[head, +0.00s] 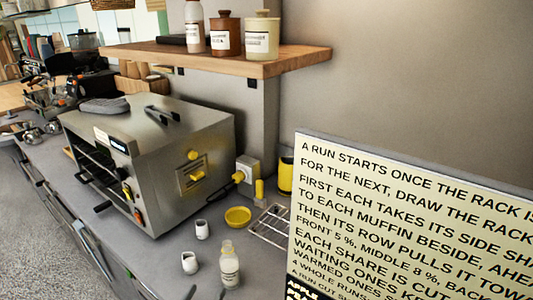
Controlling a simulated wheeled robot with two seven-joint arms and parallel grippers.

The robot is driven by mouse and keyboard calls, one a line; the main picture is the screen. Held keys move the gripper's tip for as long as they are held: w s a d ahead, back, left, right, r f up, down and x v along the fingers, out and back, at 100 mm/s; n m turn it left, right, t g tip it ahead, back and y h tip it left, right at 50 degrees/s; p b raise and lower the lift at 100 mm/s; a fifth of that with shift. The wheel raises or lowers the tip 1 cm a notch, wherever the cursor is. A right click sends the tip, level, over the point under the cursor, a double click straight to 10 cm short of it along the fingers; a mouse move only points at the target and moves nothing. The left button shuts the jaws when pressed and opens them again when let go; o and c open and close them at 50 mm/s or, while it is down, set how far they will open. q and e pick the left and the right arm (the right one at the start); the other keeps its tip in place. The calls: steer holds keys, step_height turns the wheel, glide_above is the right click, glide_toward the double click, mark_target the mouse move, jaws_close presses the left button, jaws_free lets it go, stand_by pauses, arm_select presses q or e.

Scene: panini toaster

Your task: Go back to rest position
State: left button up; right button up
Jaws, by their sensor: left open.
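The steel panini toaster (188,125) stands on the grey counter at the left of the head view, its front facing left with rack and dark handles showing. The rest of the left arm is hardly visible. My right gripper is not in view.
A large text board (420,215) fills the lower right. A yellow bowl (238,216), a wire rack (272,226), another white jar (202,229) and a yellow canister (286,176) stand right of the toaster. A wooden shelf (290,62) with jars hangs above.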

arm_select(q)
steer(key=s+a+f+n+g+y, duration=0.3)
steer(key=s+a+n+g+y, duration=0.4)
steer(key=n, duration=1.4)
steer(key=s+d+f+n+g+h, duration=0.1)
steer(key=s+f+n+g+h, duration=0.15)
steer(key=s+n, duration=0.5)
steer(key=s+d+f+n+g+h, duration=0.1)
steer(key=s+n+g, duration=0.35)
steer(key=s, duration=0.55)
step_height(320, 180, down, 30)
steer(key=f+g, duration=0.1)
steer(key=s+a+f, duration=0.1)
steer(key=s+f, duration=0.8)
steer(key=s+a+f+g, duration=0.1)
steer(key=s+a+f, duration=0.1)
steer(key=s+f, duration=0.8)
steer(key=shift+s+a+f, duration=0.15)
steer(key=shift+a, duration=0.1)
